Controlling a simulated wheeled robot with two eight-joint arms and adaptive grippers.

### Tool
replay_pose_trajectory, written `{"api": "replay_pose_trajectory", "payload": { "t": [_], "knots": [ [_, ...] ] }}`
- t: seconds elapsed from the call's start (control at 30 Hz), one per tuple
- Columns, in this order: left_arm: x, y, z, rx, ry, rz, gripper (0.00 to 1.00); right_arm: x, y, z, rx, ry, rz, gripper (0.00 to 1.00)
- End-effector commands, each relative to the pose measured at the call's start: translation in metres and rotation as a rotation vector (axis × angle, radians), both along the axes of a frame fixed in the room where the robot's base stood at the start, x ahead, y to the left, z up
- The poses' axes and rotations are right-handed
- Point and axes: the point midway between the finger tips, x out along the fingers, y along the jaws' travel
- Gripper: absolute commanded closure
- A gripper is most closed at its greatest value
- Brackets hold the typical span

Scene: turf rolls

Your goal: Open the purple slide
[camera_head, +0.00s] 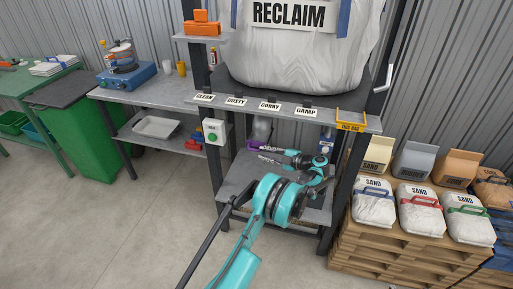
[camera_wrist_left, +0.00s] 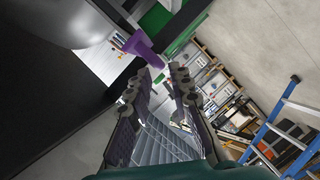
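The purple slide (camera_head: 252,146) shows in the head view as a small purple piece under the shelf, below the big white RECLAIM bag (camera_head: 290,50). In the left wrist view the purple slide (camera_wrist_left: 142,45) is a purple bar with a flared end, sticking out beside a grey rounded spout (camera_wrist_left: 60,20). My left gripper (camera_head: 264,154) is under the shelf, just right of the slide in the head view. In the wrist view my left gripper (camera_wrist_left: 160,76) is open, its fingers apart and empty. The slide's end lies just beyond the fingertips; contact cannot be told. My right gripper is not in view.
The shelf edge with labels (camera_head: 270,105) runs above my left gripper, between dark posts (camera_head: 208,150). A lower grey shelf (camera_head: 240,178) lies beneath. A control box with a green button (camera_head: 213,132) is at the left post. Sand bags (camera_head: 373,205) on pallets stand right.

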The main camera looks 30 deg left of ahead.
Motion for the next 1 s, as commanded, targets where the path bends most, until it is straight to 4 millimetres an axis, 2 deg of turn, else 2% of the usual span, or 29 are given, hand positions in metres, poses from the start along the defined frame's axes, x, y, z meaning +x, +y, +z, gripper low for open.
{"api": "replay_pose_trajectory", "payload": {
  "t": [0.2,0.4,0.73,0.77,0.8,0.83,1.0],
  "knots": [
    [0.003,0.037,-0.01,0.0,-0.001,0.002,0.8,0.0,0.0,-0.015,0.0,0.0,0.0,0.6],
    [0.005,0.059,-0.014,0.0,-0.001,0.001,0.8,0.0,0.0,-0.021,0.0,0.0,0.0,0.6],
    [0.006,0.064,-0.013,0.001,-0.001,-0.002,0.8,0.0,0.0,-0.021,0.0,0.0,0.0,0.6],
    [0.006,0.064,-0.013,0.001,-0.001,-0.002,0.85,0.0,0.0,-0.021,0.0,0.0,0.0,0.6],
    [0.006,0.064,-0.013,0.001,-0.001,-0.002,0.95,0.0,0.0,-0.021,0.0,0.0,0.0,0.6],
    [0.006,0.064,-0.013,0.001,-0.001,-0.002,1.0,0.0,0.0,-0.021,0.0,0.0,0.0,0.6],
    [0.006,0.064,-0.013,0.002,0.0,-0.001,1.0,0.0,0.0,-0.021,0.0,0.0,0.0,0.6]
  ]
}}
